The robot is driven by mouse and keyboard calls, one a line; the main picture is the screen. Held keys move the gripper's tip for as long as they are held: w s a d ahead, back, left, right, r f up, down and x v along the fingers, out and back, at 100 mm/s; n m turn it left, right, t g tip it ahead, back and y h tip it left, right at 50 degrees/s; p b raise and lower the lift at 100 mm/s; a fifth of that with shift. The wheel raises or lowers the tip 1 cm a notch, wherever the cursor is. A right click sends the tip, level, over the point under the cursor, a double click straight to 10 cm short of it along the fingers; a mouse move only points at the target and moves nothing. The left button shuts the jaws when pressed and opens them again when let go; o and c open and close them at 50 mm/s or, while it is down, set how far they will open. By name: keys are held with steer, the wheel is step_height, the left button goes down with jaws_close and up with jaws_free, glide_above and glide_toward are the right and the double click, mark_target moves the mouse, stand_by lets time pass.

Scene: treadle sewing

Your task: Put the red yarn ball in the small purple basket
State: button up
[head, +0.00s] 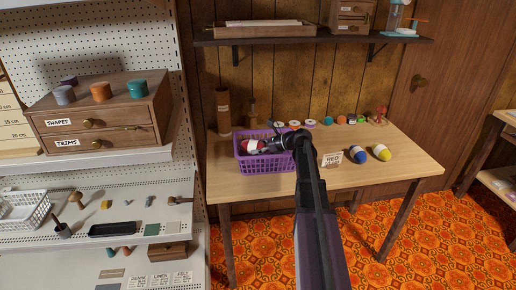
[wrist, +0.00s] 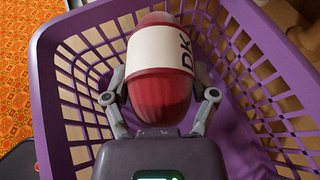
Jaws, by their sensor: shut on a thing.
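The small purple basket (head: 255,166) stands on the wooden table in the head view, and its slatted walls (wrist: 62,100) fill the wrist view. The red yarn ball (head: 252,146) has a white paper band with dark letters. In the wrist view the red yarn ball (wrist: 160,97) sits between the two fingers of my gripper (wrist: 160,97), which are shut on it. Ball and fingers are within the basket's rim as seen from the wrist. I cannot tell whether the ball touches the basket's floor.
A blue-and-white yarn ball (head: 358,154) and a yellow-and-white one (head: 381,152) lie on the table (head: 405,172) at the right. A small card (head: 332,160) reading RED stands right of the basket. Several spools line the table's back. A shelf (head: 310,40) hangs above.

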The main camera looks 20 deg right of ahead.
steer(key=shift+f, duration=0.1)
steer(key=o, duration=0.9)
steer(key=shift+r, duration=0.2)
steer(key=shift+r+p, duration=0.45)
steer(key=shift+p, duration=0.2)
steer(key=shift+s+d+r, duration=0.15)
steer(key=shift+r, duration=0.05)
steer(key=p+v, duration=0.4)
steer(key=v, duration=0.7)
steer(key=shift+s+d, duration=0.2)
